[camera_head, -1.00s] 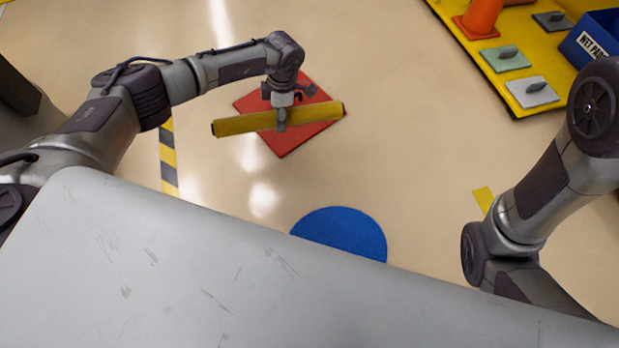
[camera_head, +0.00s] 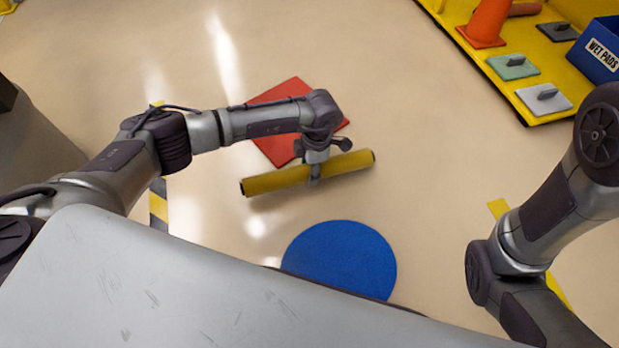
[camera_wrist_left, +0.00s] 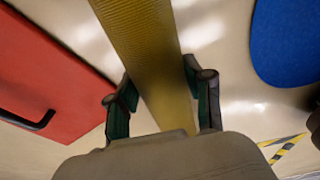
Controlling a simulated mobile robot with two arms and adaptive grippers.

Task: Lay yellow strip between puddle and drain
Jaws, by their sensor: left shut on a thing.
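The yellow strip (camera_head: 272,182) is a long ribbed bar, tilted slightly up to the right. My left gripper (camera_head: 314,180) is shut around its middle; in the left wrist view the two fingers (camera_wrist_left: 162,98) sit on either side of the strip (camera_wrist_left: 142,45). A flat blue round patch (camera_head: 340,262), which looks like the puddle, lies below the strip. A red square (camera_head: 278,148) lies above it, partly hidden by my left arm; the wrist view shows a dark handle on this red plate (camera_wrist_left: 45,75). Whether it covers the drain, I cannot tell. The strip appears held above the floor, between red and blue.
A yellow tray (camera_head: 492,82) at the upper right holds an orange cone (camera_head: 487,22), flat handled pads (camera_head: 513,67) and a blue "WET PADS" bin (camera_head: 597,50). Striped tape (camera_head: 158,205) marks the floor at left. The floor right of the strip is clear.

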